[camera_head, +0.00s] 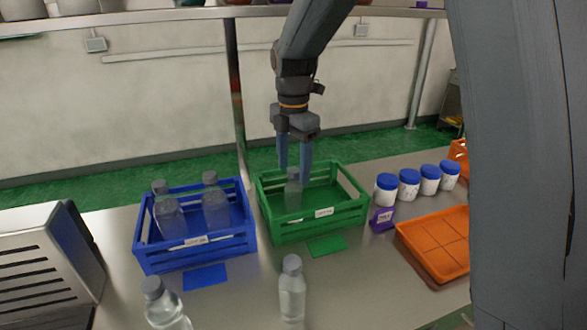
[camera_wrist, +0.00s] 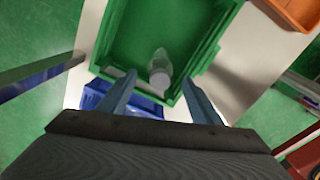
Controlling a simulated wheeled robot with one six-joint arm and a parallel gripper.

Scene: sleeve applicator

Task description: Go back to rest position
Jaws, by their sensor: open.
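My gripper (camera_head: 294,160) hangs over the green crate (camera_head: 318,226) with its fingers pointing down. It is open, and its two fingers also show in the wrist view (camera_wrist: 160,98). A clear bottle (camera_head: 293,193) with a grey cap stands in the green crate, just below the fingers. In the wrist view the bottle (camera_wrist: 159,66) lies ahead of the gap between the fingers, apart from them. The blue crate (camera_head: 200,258), left of the green one, holds several similar clear bottles (camera_head: 215,208).
Two clear bottles stand on the table in front, one at the centre (camera_head: 292,292) and one at the left (camera_head: 166,308). Several blue-lidded white jars (camera_head: 409,186) and an orange tray (camera_head: 437,243) are at the right. A metal slotted unit (camera_head: 40,270) stands far left. A shelf (camera_head: 180,15) runs above.

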